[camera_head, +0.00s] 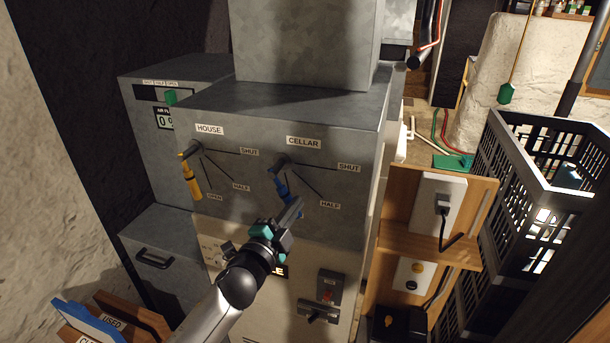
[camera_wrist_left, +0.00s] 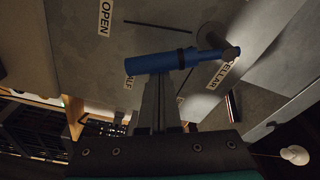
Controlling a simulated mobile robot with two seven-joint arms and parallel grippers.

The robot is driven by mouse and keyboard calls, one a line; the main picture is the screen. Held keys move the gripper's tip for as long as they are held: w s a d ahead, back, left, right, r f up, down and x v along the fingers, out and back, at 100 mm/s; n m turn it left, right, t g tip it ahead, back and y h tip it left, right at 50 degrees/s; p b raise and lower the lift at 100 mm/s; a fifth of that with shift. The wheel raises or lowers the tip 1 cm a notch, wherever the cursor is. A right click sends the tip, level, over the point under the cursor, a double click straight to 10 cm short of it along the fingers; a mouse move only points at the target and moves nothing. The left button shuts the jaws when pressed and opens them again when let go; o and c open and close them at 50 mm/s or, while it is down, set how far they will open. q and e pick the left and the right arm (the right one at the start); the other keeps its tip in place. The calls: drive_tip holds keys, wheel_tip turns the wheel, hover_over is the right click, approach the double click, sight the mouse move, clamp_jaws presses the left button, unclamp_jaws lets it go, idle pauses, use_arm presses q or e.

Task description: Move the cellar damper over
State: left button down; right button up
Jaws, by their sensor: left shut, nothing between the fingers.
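The cellar damper is a blue-handled lever (camera_head: 281,182) on the grey metal cabinet, under the CELLAR label (camera_head: 304,142). Its handle points mostly down, clear of the SHUT and HALF lines in the head view. The wrist view shows the blue handle (camera_wrist_left: 160,62) with a dark band, between the OPEN line and the partly covered HALF label. My left gripper (camera_head: 297,205) is shut and empty, its fingertips right at the handle's underside in the wrist view. Whether they touch it I cannot tell. The gripper covers the lower end of the handle in the head view.
The yellow-handled HOUSE lever (camera_head: 190,178) hangs down to the left. A wooden shelf with a socket box (camera_head: 438,205) and a black crate (camera_head: 530,210) stand to the right. A wooden tray (camera_head: 140,318) lies at lower left.

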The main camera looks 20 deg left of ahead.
use_arm(q)
drive_tip(key=shift+a+f+m, duration=0.3)
drive_tip(key=shift+a+m, duration=0.2)
drive_tip(key=shift+m, duration=0.3)
drive_tip(key=shift+a+f+m, duration=0.25)
drive_tip(key=shift+a+m, duration=0.25)
drive_tip(key=shift+m, duration=0.3)
drive_tip(key=shift+w, duration=0.1)
